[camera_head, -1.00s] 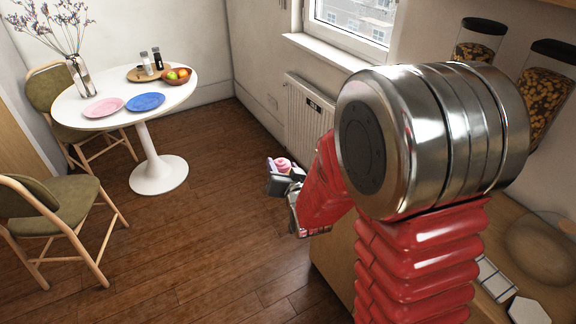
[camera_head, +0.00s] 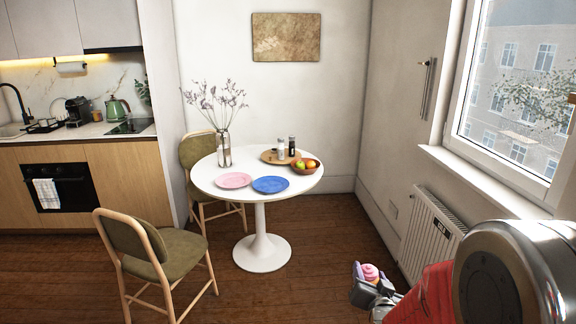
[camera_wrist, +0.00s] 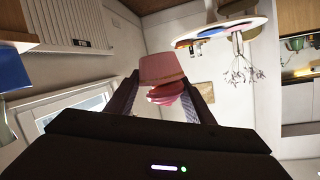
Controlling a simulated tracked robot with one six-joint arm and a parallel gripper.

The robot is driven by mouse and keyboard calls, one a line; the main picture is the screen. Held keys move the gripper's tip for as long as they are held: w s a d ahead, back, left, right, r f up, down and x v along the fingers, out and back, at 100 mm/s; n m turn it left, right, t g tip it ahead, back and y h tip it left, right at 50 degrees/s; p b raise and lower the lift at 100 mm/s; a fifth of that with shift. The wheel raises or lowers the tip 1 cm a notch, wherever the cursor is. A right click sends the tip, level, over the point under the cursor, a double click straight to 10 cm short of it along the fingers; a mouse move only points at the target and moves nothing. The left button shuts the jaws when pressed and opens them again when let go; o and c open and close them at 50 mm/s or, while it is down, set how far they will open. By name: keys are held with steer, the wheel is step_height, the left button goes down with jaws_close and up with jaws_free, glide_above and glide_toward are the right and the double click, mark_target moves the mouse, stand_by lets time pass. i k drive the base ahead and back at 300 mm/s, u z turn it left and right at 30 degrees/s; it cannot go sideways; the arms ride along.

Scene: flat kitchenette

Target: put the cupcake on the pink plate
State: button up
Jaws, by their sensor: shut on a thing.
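My gripper (camera_head: 371,281) is shut on the pink cupcake (camera_head: 370,272), held in the air to the right of the round table. In the wrist view the cupcake (camera_wrist: 162,74) sits between the two fingers of my gripper (camera_wrist: 160,100). The pink plate (camera_head: 233,180) lies empty on the left front part of the white round table (camera_head: 210,184). The table also shows upside down in the wrist view (camera_wrist: 247,27). My gripper is apart from the plate and the table.
A blue plate (camera_head: 270,185) lies right of the pink plate. A fruit bowl (camera_head: 305,166), shakers (camera_head: 286,147) and a flower vase (camera_head: 224,148) stand behind. A green chair (camera_head: 150,251) stands front left. A radiator (camera_head: 430,237) is on the right. Floor between gripper and table is clear.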

mark_target(233, 184)
steer(key=u, duration=0.35)
steer(key=i, duration=1.2)
steer(key=u, duration=0.85)
steer(key=i, duration=2.75)
steer(key=z, duration=0.05)
